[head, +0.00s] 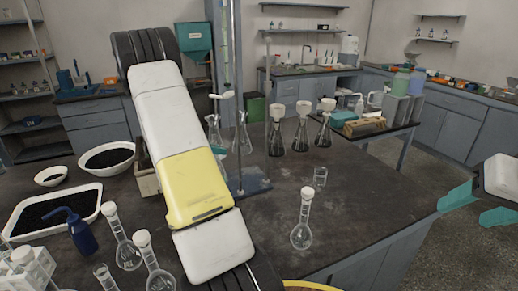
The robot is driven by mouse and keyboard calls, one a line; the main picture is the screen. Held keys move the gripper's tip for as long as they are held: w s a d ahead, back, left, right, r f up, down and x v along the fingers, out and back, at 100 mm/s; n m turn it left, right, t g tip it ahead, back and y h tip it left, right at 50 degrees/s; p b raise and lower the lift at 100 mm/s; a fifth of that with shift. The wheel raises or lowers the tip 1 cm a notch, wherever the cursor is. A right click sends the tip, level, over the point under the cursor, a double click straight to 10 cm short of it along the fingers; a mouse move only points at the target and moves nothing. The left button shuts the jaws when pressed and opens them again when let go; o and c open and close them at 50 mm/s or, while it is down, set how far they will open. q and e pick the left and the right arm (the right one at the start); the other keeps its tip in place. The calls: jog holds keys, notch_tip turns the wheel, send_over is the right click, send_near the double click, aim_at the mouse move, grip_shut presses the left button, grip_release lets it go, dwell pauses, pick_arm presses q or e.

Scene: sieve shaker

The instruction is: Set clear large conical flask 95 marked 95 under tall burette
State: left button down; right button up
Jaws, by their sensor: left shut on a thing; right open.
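A tall burette stand (250,185) with upright rods stands near the middle of the dark bench. Two clear flasks stand close behind or beside it, one left of the rod (214,136) and one right of it (242,138). Their markings are too small to read, so I cannot tell which is flask 95. My large white and yellow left arm crosses the view and covers the area left of the stand. My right gripper (476,206) is at the right edge, teal fingers apart, empty, beyond the bench edge.
Several dark-bottomed conical flasks (303,130) with white tops stand right of the stand. A stoppered round flask (302,233) and a small beaker (320,177) are on the bench front. Black-filled trays (48,209), a blue bottle (81,232) and more flasks crowd the left.

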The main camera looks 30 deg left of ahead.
pick_arm(q)
jog(key=r+x, duration=0.1)
jog(key=x, duration=0.9)
jog(key=shift+w+d, duration=0.2)
jog(key=shift+w, duration=0.2)
jog(key=c, duration=1)
grip_release()
jog(key=shift+o, duration=0.2)
